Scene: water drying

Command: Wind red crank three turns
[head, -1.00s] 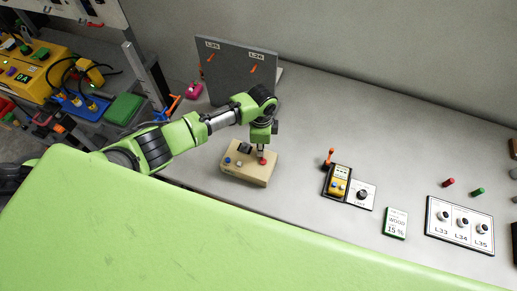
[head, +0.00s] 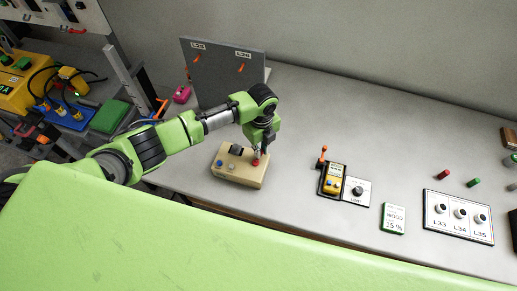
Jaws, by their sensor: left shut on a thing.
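A beige box (head: 232,172) stands on the grey bench. It has a red knob (head: 256,162) at its right end, which looks like the red crank's handle. A dark part, a blue knob and a pale knob also show on its top. My left gripper (head: 258,153) points down over the right end of the box and is shut on the red knob. The fingers and wrist hide part of the knob and any crank arm under it. My right gripper is not in view.
A grey panel (head: 222,75) with orange levers stands behind the box. To the right are a yellow control box (head: 333,180) with an orange-tipped lever, a green-edged card (head: 393,218) and a white panel (head: 458,217) with several knobs. Bare bench lies between.

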